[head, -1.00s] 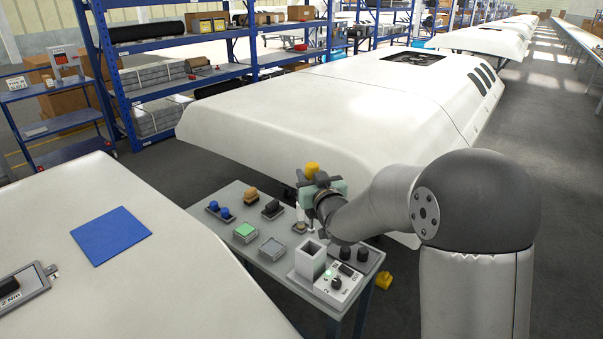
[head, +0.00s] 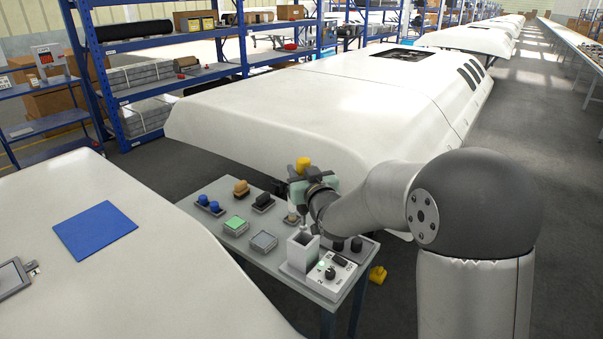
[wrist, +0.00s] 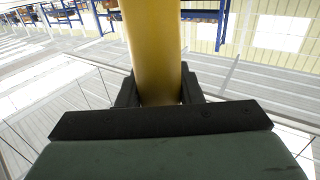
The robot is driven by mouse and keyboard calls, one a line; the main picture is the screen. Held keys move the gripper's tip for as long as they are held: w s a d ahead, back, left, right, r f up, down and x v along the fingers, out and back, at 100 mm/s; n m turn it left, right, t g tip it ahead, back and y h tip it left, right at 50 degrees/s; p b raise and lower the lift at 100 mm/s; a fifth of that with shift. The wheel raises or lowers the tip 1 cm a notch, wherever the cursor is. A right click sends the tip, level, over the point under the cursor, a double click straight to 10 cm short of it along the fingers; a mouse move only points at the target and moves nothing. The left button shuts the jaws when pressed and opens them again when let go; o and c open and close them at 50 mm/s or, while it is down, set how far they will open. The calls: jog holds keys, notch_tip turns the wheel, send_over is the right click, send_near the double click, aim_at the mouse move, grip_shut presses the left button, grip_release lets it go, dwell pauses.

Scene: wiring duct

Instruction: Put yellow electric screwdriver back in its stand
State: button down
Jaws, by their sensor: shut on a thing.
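My gripper (head: 302,186) is shut on the yellow electric screwdriver (head: 303,163), whose yellow top stands up above the fingers. In the wrist view the yellow body (wrist: 153,50) runs upright between the dark fingers. A pale, open-topped square holder (head: 302,251), which looks like the stand, is on the small grey table. In the picture the gripper is above the holder's opening; I cannot tell whether the tool's tip is in it.
A control box with a dial (head: 331,271) sits beside the holder. Green (head: 235,225) and grey (head: 263,241) square blocks, blue knobs (head: 208,203) and dark pegs (head: 356,244) share the table. A large white shell (head: 290,120) is behind. A yellow object (head: 377,274) lies near the floor.

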aim_at(304, 218)
jog(key=shift+f+b, duration=0.8)
jog(key=shift+f, duration=0.15)
jog(key=shift+r, duration=0.2)
jog(key=shift+b, duration=0.9)
jog(key=shift+f, duration=0.1)
jog(key=shift+f+b, duration=5.9)
jog(key=shift+b, duration=0.4)
jog(key=shift+r, duration=0.1)
jog(key=c, duration=0.9)
grip_release()
